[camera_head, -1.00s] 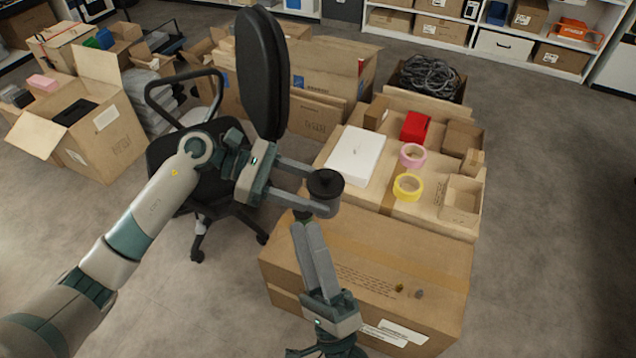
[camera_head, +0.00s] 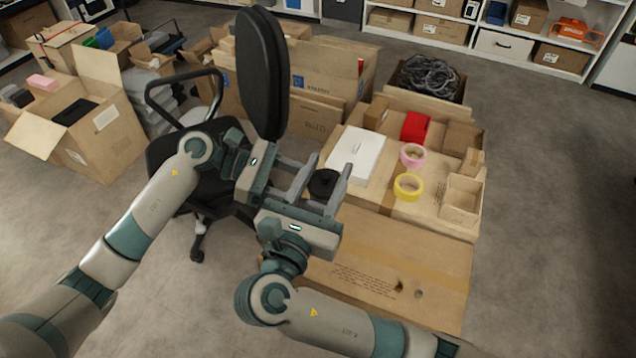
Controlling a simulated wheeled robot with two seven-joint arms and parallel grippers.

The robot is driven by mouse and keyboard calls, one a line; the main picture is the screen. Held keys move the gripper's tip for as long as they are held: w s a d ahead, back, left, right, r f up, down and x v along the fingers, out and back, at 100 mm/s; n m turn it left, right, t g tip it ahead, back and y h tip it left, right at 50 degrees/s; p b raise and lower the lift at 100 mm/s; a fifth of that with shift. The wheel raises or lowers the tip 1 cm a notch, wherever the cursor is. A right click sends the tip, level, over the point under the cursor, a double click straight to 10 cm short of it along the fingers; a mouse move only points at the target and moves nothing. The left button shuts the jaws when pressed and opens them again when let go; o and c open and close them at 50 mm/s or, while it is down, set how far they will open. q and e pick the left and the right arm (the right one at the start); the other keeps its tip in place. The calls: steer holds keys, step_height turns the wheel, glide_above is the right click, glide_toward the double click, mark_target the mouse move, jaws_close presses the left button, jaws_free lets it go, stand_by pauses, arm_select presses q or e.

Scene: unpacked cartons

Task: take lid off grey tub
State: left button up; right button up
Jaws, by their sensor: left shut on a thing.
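The black lid (camera_head: 322,183) is on the grey tub, which is held in the air above the large carton. The tub's body is almost wholly hidden behind my grippers. My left gripper (camera_head: 325,197), its arm coming in from the left, is shut on the tub from the left side. My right gripper (camera_head: 323,171) comes from below and nearer the camera. Its fingers are spread, one on each side of the lid. I cannot tell whether they touch it.
The large closed carton (camera_head: 400,262) lies under the grippers. A black office chair (camera_head: 262,75) stands close behind my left gripper.

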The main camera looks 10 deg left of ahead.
steer(key=shift+s+a+f+g, duration=0.45)
steer(key=shift+s+a+g, duration=0.15)
steer(key=shift+g, duration=0.3)
steer(key=shift+s+a+f+g, duration=0.1)
steer(key=shift+s+f+g, duration=0.1)
steer(key=shift+s+g, duration=0.15)
steer(key=shift+w, duration=0.1)
steer(key=x, duration=0.7)
steer(key=shift+w, duration=0.2)
jaws_close()
